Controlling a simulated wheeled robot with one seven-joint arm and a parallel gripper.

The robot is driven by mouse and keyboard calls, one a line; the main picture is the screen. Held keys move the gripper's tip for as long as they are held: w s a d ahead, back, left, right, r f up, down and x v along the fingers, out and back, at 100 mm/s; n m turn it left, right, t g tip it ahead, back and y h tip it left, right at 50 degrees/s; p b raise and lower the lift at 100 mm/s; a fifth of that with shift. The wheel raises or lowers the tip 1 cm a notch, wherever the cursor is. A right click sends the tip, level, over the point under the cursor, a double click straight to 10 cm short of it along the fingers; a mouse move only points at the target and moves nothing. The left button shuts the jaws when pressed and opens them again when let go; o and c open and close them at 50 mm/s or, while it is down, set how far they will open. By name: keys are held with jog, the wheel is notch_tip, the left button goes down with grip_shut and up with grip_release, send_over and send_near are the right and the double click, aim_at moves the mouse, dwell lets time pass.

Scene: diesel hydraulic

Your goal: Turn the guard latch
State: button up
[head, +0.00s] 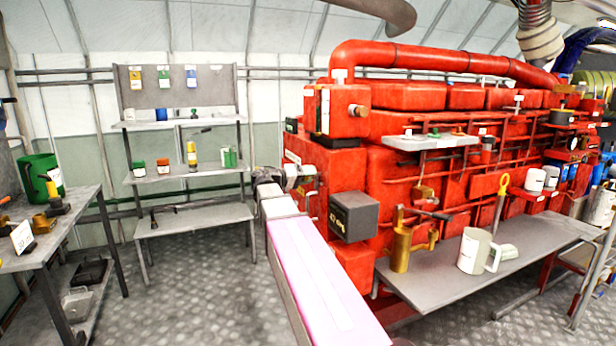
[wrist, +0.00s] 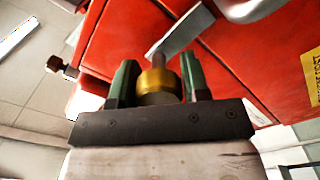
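In the wrist view my gripper (wrist: 157,75) has its two green fingers apart. A brass-coloured round knob (wrist: 158,80) lies between them, with a grey stem behind it and a flat grey bar (wrist: 184,28) slanting up to the right across the red housing. I take the knob and bar to be the guard latch. The knob nearly fills the gap, but contact with the fingers cannot be made out. In the head view my arm reaches forward to the left end of the red engine (head: 420,95), where the latch is too small and hidden to make out.
A grey box with a display (head: 354,216) sticks out right of my arm. A workbench (head: 440,290) with a brass pump and a pale jug (head: 475,250) stands at the right. Grey shelves (head: 190,215) are at the back left. The floor left of my arm is clear.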

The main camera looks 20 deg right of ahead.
jog(key=o, duration=0.3)
jog(key=a, duration=1.1)
jog(key=shift+s, duration=0.2)
jog(key=s+f+n+y, duration=0.3)
jog(key=s+f+y, duration=0.1)
jog(key=f, duration=0.9)
jog(key=s+f+n+y, duration=0.3)
jog(key=s+f+y, duration=0.15)
jog(key=f, duration=0.85)
jog(key=s+a+f+y, duration=0.4)
jog(key=s+f, duration=0.1)
jog(key=f, duration=0.2)
jog(key=s+a+f+n+y, duration=0.1)
jog(key=s+a+f+y, duration=0.4)
jog(key=f, duration=0.3)
jog(key=shift+a+n+g, duration=0.15)
jog(key=shift+n+g, duration=0.15)
